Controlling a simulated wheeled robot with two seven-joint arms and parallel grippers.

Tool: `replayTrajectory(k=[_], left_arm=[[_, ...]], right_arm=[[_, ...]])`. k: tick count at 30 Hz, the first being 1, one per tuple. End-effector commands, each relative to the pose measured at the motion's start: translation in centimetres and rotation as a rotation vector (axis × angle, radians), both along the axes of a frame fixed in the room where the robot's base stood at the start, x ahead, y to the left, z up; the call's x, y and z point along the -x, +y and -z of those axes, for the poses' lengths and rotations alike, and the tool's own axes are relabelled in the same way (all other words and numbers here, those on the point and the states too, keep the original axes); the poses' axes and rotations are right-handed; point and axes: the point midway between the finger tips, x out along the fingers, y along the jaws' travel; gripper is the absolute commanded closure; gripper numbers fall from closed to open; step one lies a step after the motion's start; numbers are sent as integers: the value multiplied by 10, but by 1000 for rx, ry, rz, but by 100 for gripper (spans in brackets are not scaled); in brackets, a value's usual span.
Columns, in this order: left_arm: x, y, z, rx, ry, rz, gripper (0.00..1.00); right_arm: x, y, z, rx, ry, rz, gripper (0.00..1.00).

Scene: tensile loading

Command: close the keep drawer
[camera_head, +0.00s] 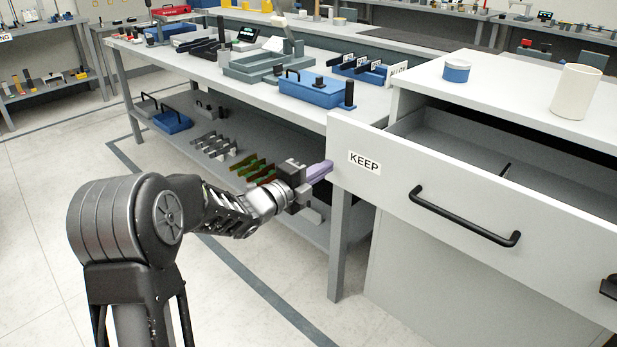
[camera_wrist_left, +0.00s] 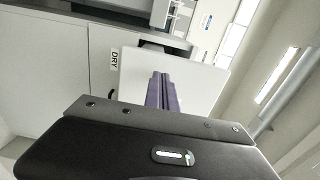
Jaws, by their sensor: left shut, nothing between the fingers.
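The KEEP drawer (camera_head: 400,182) is pulled out of the white cabinet in the head view, with its grey inside showing. Its white front carries a KEEP label (camera_head: 364,162) and a black bar handle (camera_head: 464,217). My left gripper (camera_head: 320,171) is at the left end of the drawer front, level with the label and well left of the handle. Its purple fingers are shut together and empty. In the left wrist view the shut fingers (camera_wrist_left: 162,91) point at a pale panel. I cannot tell whether they touch the drawer front.
A blue-and-white tub (camera_head: 456,71) and a white cylinder (camera_head: 578,91) stand on the cabinet top. A grey bench (camera_head: 215,73) with blue trays is to the left, with a lower shelf of parts. A DRY label (camera_wrist_left: 114,59) shows in the left wrist view.

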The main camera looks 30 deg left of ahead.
Motion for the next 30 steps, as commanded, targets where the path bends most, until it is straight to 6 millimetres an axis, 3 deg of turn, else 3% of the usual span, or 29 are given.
replayTrajectory(k=[5,20,30], left_arm=[[-11,-4,0,1,0,-1,100],[-15,-5,0,0,-1,0,100],[-47,-16,4,-2,-2,1,100]], right_arm=[[0,0,0,0,0,0,64],[0,0,2,0,0,0,64],[0,0,18,0,0,1,64]])
